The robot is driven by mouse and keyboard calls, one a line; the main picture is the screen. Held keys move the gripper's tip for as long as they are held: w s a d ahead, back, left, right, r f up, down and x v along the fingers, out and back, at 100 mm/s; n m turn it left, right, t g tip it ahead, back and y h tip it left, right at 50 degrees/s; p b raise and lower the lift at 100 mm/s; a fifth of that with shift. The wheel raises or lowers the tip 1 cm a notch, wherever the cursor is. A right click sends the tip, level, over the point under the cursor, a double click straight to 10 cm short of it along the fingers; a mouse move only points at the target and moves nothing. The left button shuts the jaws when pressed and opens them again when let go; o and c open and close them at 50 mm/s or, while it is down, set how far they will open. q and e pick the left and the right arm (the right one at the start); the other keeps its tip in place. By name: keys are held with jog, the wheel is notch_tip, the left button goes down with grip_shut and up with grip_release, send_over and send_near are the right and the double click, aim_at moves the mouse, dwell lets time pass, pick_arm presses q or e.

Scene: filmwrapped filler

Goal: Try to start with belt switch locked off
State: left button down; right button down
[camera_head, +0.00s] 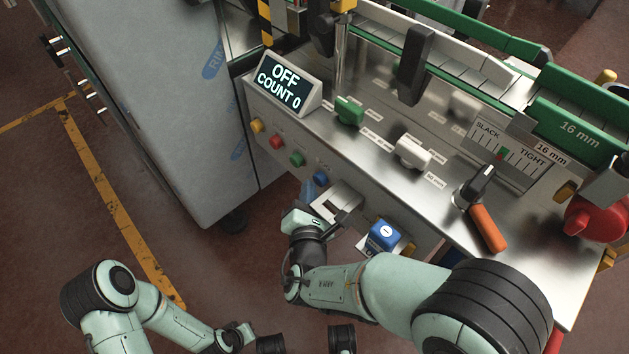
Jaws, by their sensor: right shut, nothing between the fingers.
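The display (283,84) on the machine reads "OFF" and "COUNT 0". Below it, the front panel carries yellow (257,125), red (276,142), green (297,159) and blue (320,178) buttons. My right gripper (310,194) is shut and empty, close below the blue button; I cannot tell whether it touches it. A blue block with a white round mark (384,231) hangs at the front edge, right of this gripper. A red rotary knob (596,217) is at the far right.
The steel top bears a green clamp knob (349,110), a white one (412,152) and an orange-handled lever (487,228) beside the slack/tight scale (508,150). A grey cabinet (180,80) stands left. Floor with yellow lines is open at lower left.

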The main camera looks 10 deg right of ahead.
jog(key=shift+w+d+r+m+h, duration=0.15)
jog(key=shift+w+d, duration=0.05)
jog(key=shift+d, duration=0.25)
jog(key=shift+w+d+r+m+h, duration=0.15)
jog(key=shift+w+d, duration=0.05)
jog(key=shift+d, duration=0.2)
jog(key=shift+s+a, duration=0.15)
jog(key=shift+a, duration=0.05)
jog(key=shift+s+a+r, duration=0.1)
jog(key=shift+s+a, duration=0.1)
jog(key=shift+a, duration=0.1)
jog(key=shift+s+a, duration=1)
jog(key=shift+a, duration=0.2)
jog(key=shift+s+a, duration=0.85)
jog(key=shift+a, duration=0.2)
jog(key=shift+p, duration=0.35)
